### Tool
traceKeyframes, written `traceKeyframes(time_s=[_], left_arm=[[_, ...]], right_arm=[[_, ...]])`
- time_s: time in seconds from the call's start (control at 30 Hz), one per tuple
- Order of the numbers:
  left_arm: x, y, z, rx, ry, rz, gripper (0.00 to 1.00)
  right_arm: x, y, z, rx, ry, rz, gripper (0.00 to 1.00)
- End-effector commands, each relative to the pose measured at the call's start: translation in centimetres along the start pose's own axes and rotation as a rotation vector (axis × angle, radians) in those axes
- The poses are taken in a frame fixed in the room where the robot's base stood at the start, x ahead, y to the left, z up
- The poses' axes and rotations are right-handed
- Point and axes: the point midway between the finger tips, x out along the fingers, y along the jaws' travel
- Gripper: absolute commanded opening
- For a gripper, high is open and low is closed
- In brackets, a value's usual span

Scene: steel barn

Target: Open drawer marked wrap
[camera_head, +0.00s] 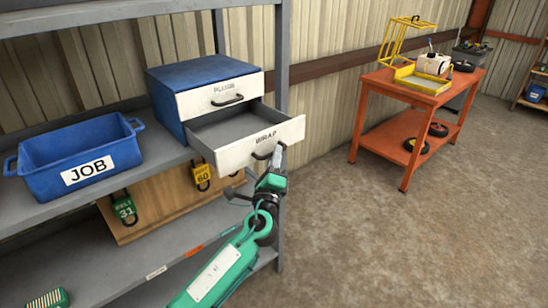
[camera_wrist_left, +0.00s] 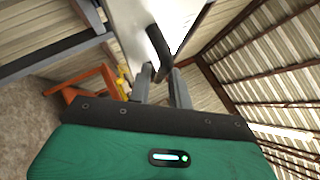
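The drawer marked WRAP (camera_head: 240,152) has a white front and a grey inside. It is pulled well out of the blue cabinet (camera_head: 200,75) on the shelf. The drawer marked PLUGS (camera_head: 215,96), above it, is closed. My left gripper (camera_head: 277,156) is at the WRAP drawer's dark handle (camera_head: 262,155). In the left wrist view the curved handle (camera_wrist_left: 158,48) runs down between the two fingers of the left gripper (camera_wrist_left: 162,82), which are shut on it. The white drawer front (camera_wrist_left: 130,30) shows behind the handle. My right gripper is not in view.
A blue bin marked JOB (camera_head: 80,155) stands left of the cabinet. Below hang a green padlock (camera_head: 124,208) and a yellow padlock (camera_head: 201,175) on a wooden board. A grey shelf post (camera_head: 282,60) is close to the drawer. An orange table (camera_head: 405,150) stands right, with open floor before it.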

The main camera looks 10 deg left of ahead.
Motion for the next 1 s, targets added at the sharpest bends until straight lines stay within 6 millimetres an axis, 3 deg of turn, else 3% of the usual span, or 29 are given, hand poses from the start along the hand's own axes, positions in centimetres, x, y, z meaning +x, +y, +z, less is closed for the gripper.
traceKeyframes(time_s=[0.33,0.47,0.6,1.0], left_arm=[[0.0,0.0,0.0,0.0,0.0,-0.001,0.33],[-0.9,0.1,-0.1,-0.001,0.001,-0.001,0.33],[-3.2,0.2,-0.1,-0.002,0.002,0.001,0.33],[-11.3,0.3,-0.1,-0.001,0.001,0.001,0.33]], right_arm=[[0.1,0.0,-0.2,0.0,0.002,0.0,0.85],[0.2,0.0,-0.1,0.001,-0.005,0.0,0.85],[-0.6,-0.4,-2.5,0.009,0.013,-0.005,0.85],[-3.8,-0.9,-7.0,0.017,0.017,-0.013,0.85]])
